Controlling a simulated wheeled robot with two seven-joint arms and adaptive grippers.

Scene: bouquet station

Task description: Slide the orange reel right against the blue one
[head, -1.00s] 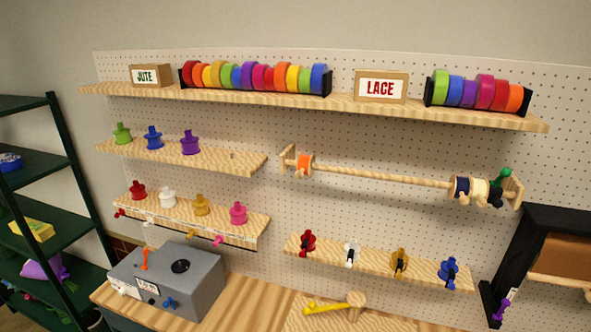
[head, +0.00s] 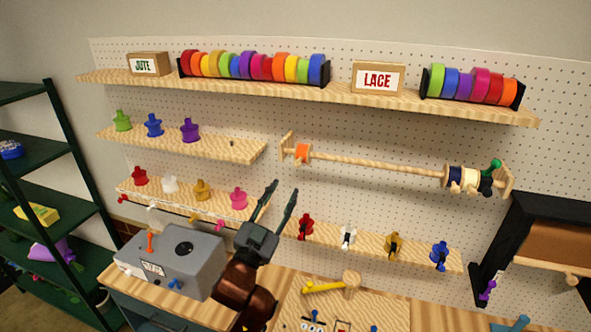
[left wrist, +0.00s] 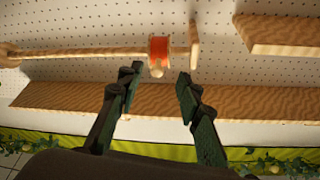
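The orange reel (head: 302,153) sits on a wooden rod (head: 375,165), close to the rod's left end bracket. A dark blue reel (head: 454,175) is in a group at the rod's right end, beside a cream reel (head: 470,179) and another dark one. A long bare stretch of rod separates orange from blue. My left gripper (head: 282,197) is open and empty, below the orange reel. In the left wrist view the orange reel (left wrist: 159,49) shows beyond and between the open fingertips, apart from them. My right gripper is not in view.
A left shelf (head: 235,147) ends near the rod's left bracket. The LACE shelf (head: 330,97) is above. A grey machine (head: 172,262) stands at lower left.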

